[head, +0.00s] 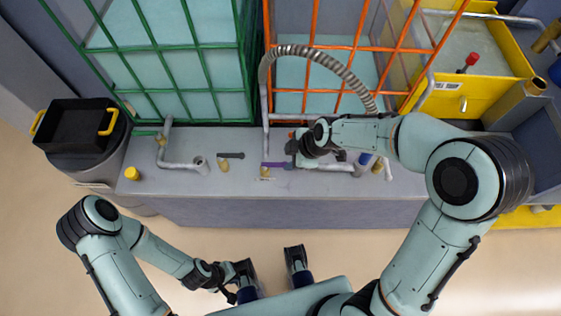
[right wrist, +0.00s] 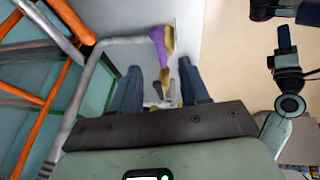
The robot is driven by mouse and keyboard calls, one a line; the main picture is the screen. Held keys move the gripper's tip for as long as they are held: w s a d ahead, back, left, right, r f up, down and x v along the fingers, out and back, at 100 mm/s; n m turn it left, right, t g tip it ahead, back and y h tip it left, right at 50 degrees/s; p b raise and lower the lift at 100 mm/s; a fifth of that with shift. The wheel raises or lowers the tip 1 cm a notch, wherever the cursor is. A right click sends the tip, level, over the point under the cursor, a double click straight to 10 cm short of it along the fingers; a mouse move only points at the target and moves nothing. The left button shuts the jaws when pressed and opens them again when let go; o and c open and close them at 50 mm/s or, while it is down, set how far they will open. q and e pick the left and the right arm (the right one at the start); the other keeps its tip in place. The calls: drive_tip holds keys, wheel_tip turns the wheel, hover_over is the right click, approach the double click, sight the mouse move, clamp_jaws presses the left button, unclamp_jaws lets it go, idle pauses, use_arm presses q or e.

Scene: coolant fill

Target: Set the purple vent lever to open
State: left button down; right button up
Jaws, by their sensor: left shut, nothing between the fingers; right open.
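The purple vent lever (head: 273,164) lies sideways along the bench top, over a small brass fitting (head: 265,172). In the right wrist view the purple lever (right wrist: 158,44) shows beside the brass fitting (right wrist: 168,40), ahead of the fingertips. My right gripper (head: 290,158) is open at the lever's right end in the head view. In the right wrist view its fingers (right wrist: 160,80) are spread, with nothing held between them. Whether a finger touches the lever cannot be told. My left gripper (head: 244,281) is shut and empty, low in front of the bench.
A dark lever (head: 231,155) on another brass fitting stands left of the purple one. Grey pipes (head: 170,160) run along the bench. Green (head: 180,48) and orange (head: 355,48) cage frames rise behind. A ribbed hose (head: 325,60) arches above. A black tray (head: 75,128) sits at left.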

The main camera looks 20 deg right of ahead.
sight(279, 164)
drive_tip(key=b+x, duration=0.1)
drive_tip(key=x, duration=0.6)
drive_tip(key=shift+w+a+f, duration=0.1)
drive_tip(key=shift+w+f, duration=0.05)
drive_tip(key=shift+f, duration=0.05)
clamp_jaws()
